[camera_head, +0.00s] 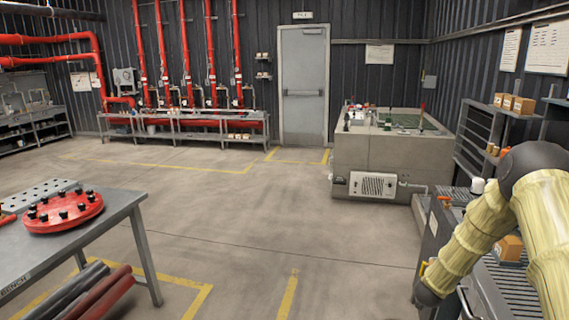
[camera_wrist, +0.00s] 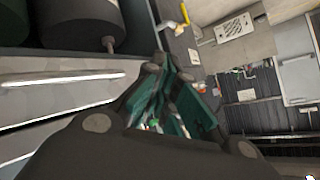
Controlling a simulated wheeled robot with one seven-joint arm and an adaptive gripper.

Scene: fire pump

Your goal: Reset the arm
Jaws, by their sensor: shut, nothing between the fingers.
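My arm (camera_head: 485,235) shows at the right of the head view, bent, with pale yellow link covers and dark joints. My gripper is not clearly visible in the head view. In the wrist view my gripper (camera_wrist: 172,90) has its dark, teal-sided fingers close together, shut with nothing held. The wrist view is tilted, with dark cylinders (camera_wrist: 82,22) at its upper left and a pale grilled panel (camera_wrist: 235,27) at its upper right.
A grey table (camera_head: 115,215) with a red flanged disc (camera_head: 62,211) stands at the left. A concrete-sided unit (camera_head: 385,160) stands beyond the open floor (camera_head: 260,220). Shelving (camera_head: 482,130) and a small box (camera_head: 510,247) are near my arm. Red pipes and a grey door (camera_head: 303,85) are at the back.

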